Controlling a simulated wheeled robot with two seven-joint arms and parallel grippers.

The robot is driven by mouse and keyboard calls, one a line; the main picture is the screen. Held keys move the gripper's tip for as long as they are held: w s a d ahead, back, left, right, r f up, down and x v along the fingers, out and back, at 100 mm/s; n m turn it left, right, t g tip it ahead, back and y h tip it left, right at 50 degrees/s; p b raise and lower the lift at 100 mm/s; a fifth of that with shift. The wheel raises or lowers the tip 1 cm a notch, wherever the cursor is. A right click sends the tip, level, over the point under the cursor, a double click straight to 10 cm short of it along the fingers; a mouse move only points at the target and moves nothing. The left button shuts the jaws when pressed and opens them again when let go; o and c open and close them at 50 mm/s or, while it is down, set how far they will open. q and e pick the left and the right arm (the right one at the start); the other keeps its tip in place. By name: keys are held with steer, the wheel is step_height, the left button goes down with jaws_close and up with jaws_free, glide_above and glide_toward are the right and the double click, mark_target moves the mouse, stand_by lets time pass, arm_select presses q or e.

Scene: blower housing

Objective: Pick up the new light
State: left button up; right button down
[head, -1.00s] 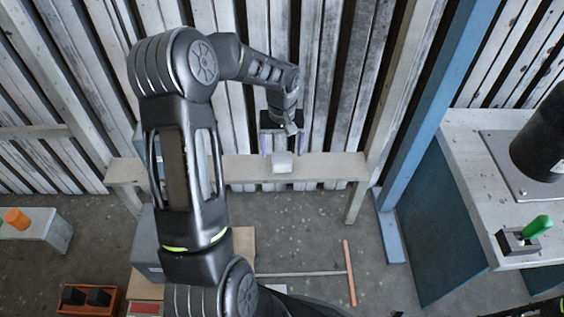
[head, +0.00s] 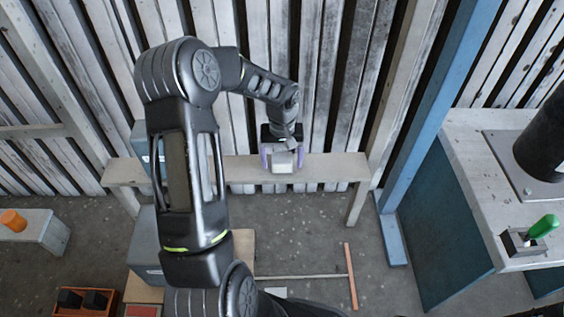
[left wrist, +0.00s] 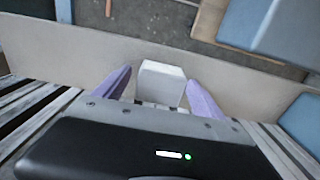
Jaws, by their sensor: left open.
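The new light looks like a small white block (head: 284,161) on the wooden bench against the plank wall. In the left wrist view the white block (left wrist: 161,83) lies between the two purple fingers. My left gripper (head: 282,160) is open, with one finger on each side of the block. In the left wrist view the left gripper (left wrist: 159,88) shows a small gap on either side of it. Whether the fingers touch the block lower down I cannot tell. My right gripper does not show.
The wooden bench (head: 330,168) is bare to the right of the block. A blue post (head: 418,125) stands right of it. A workbench (head: 478,160) with a green-handled lever (head: 543,227) is at the right. An orange-brown stick (head: 351,275) lies on the floor.

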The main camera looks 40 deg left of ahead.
mark_target(282, 157)
arm_select(q)
steer(key=shift+c, duration=0.3)
steer(key=c, duration=1.5)
steer(key=shift+o, duration=0.2)
step_height(282, 157, up, 10)
steer(key=p, duration=0.3)
